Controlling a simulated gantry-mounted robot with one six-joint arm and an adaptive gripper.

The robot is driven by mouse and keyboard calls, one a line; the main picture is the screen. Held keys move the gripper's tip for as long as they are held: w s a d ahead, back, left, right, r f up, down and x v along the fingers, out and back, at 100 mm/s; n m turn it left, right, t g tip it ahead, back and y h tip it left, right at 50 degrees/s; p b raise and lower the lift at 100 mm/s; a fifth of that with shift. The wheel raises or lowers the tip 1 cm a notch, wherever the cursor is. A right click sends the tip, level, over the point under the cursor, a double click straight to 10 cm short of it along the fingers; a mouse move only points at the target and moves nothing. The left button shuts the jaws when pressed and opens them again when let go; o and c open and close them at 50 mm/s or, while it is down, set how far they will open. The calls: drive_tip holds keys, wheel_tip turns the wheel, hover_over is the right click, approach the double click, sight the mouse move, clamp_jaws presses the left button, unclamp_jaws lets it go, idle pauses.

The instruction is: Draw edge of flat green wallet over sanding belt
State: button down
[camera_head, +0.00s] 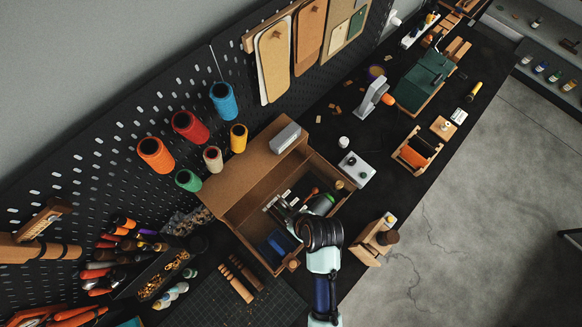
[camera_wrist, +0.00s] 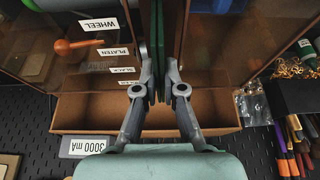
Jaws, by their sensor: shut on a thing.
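The flat green wallet (camera_wrist: 157,30) stands edge-on between the two fingers of my gripper (camera_wrist: 159,75) in the wrist view. The gripper is shut on it, and only a thin dark green strip of it shows. In the head view my gripper (camera_head: 288,212) is over an open brown box (camera_head: 225,190), and I cannot make out the wallet there. I cannot clearly pick out the sanding belt.
A grey block (camera_head: 285,138) lies on the box's back edge. A blue item (camera_head: 278,246) and a green cylinder (camera_head: 322,205) are inside the box. A grey control box (camera_head: 356,169) stands to the right. Thread spools (camera_head: 190,127) hang on the pegboard behind. A wooden stand (camera_head: 372,242) is at the front right.

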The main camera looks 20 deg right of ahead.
drive_tip(key=shift+w+a+p, duration=0.15)
drive_tip(key=shift+w+a, duration=0.15)
drive_tip(key=shift+w, duration=0.4)
drive_tip(key=shift+w+a+p, duration=0.15)
drive_tip(key=shift+w+a, duration=0.15)
drive_tip(key=shift+w, duration=0.35)
drive_tip(key=shift+s, duration=0.1)
drive_tip(key=shift+s+d+r+p, duration=0.1)
drive_tip(key=shift+s+d+p, duration=0.2)
drive_tip(key=shift+s+p, duration=0.35)
drive_tip(key=shift+s+d+p, duration=0.3)
drive_tip(key=shift+s, duration=0.35)
